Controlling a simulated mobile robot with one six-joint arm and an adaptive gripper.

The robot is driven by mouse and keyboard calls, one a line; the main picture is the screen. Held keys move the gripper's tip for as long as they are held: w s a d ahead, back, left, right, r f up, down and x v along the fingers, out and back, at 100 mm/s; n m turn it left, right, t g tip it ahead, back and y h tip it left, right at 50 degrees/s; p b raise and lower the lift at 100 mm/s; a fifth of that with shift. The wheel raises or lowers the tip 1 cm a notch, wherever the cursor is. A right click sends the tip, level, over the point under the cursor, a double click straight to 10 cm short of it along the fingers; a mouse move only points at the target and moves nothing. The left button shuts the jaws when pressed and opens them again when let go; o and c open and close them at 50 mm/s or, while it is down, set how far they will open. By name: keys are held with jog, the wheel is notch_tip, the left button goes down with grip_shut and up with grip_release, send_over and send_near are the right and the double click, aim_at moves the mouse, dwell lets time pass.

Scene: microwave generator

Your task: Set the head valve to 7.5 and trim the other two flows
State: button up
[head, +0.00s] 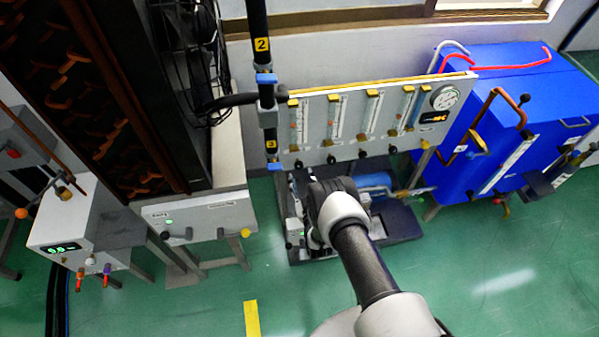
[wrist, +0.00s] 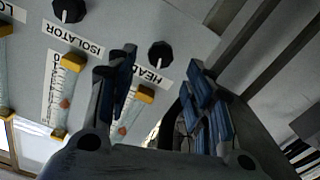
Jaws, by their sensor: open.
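The flow panel (head: 345,141) carries several flow tubes with yellow end caps and a row of dark knobs along its lower edge. In the wrist view the panel is upside down. The HEAD knob (wrist: 160,55) is black and lies ahead of my gripper (wrist: 162,90), between the lines of its fingers but apart from them. The gripper is open and empty. The HEAD tube (wrist: 132,112) is partly hidden by a finger. The ISOLATOR knob (wrist: 70,9) and ISOLATOR tube (wrist: 64,95), with an orange float, are to the left. Scale readings are too small to tell.
A round gauge (head: 445,97) and a small display sit at the panel's right end. A blue cabinet (head: 535,105) stands to the right. A black pipe (head: 258,45) rises at the panel's left. White boxes (head: 75,220) stand at left. The front green floor is mostly clear.

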aim_at(299, 167)
jog(key=b+x, duration=0.1)
jog(key=x, duration=0.4)
jog(key=shift+w, duration=0.15)
jog(key=shift+c, duration=0.6)
